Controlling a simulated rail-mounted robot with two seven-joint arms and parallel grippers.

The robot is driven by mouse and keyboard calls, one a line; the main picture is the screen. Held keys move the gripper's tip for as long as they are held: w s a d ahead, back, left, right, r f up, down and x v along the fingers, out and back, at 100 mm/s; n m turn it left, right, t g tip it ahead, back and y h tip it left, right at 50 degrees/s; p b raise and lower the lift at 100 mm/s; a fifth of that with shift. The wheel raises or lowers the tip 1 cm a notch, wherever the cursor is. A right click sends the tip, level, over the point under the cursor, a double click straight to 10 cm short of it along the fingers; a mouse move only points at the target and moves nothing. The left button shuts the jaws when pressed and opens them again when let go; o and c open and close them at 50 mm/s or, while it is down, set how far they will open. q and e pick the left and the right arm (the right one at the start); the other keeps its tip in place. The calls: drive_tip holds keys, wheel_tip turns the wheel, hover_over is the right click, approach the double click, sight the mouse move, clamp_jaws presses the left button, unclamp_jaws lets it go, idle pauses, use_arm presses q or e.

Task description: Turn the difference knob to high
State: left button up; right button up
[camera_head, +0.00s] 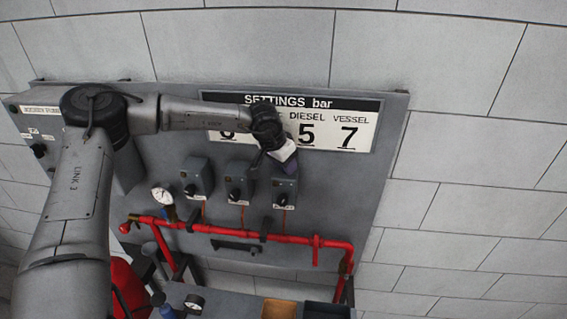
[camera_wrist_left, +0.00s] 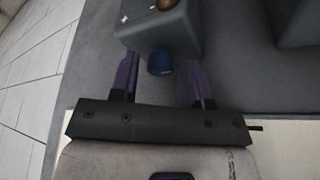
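In the left wrist view a dark blue round knob (camera_wrist_left: 160,62) sticks out from the near side of a grey box (camera_wrist_left: 165,32). My left gripper (camera_wrist_left: 158,78) is open, its two purple fingers on either side of this knob. The right finger is closer to the knob; I cannot tell whether it touches. In the head view my left gripper (camera_head: 289,166) is at the top of the rightmost of three grey switch boxes (camera_head: 285,188), hiding the blue knob. A black knob (camera_head: 281,200) is low on that box's front. No high mark is readable. My right gripper is out of view.
Two similar boxes stand to the left, a middle one (camera_head: 240,179) and a left one (camera_head: 197,174). The settings sign (camera_head: 345,125) is just above my gripper. Red pipework (camera_head: 300,239) and a gauge (camera_head: 163,196) are below. The panel right of the box is clear.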

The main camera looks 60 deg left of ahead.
use_arm(q)
drive_tip(key=shift+o, duration=0.8)
drive_tip(key=shift+r, duration=0.1)
drive_tip(key=shift+s+r, duration=0.15)
drive_tip(key=shift+r, duration=0.15)
drive_tip(key=b+v, duration=0.2)
drive_tip(key=v, duration=1.1)
